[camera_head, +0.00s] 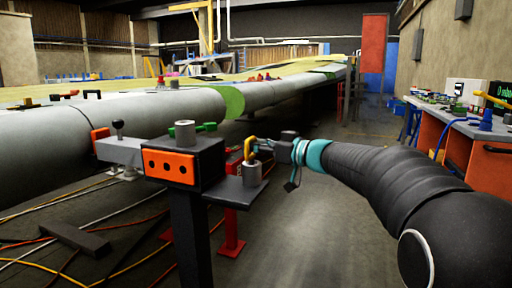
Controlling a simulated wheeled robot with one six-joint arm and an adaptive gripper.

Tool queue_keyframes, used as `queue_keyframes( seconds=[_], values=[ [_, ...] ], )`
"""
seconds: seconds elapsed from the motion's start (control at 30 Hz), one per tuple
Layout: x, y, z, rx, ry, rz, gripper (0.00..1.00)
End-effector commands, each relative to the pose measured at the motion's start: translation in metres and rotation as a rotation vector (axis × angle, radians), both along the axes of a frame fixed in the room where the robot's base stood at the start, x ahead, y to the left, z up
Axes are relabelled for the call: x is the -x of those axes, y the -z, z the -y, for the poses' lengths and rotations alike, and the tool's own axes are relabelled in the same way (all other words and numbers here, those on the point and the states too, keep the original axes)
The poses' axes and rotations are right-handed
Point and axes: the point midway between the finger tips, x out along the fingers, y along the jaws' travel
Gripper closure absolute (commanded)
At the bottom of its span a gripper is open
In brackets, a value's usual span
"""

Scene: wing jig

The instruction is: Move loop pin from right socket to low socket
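The loop pin (249,148) shows as a small yellow loop standing at the top of a grey cylindrical socket (251,174). That socket stands on a dark low shelf (235,193) at the right of the black block. A second grey socket (185,133) stands higher, on top of the block (206,163), and no yellow loop shows in it. My gripper (265,150) reaches in from the right, level with the loop, its tips at or very near it. The view is too small to tell whether the fingers are closed on the loop. The pin's shaft is hidden.
An orange plate (170,166) with dark holes fronts the block. A green-handled clamp (206,127) sits behind the higher socket. The long grey wing (160,111) runs behind. An orange workbench (470,150) stands at right. Cables lie on the floor at left.

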Motion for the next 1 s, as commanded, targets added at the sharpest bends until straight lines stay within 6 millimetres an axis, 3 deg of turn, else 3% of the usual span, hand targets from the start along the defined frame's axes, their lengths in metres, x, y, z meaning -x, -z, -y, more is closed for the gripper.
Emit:
queue_keyframes(
  seconds=[0.6,1.0],
  values=[
    [0.054,-0.004,0.089,0.000,0.003,0.001,0.63],
    [0.063,-0.004,0.103,0.001,0.000,0.001,0.63]
  ],
)
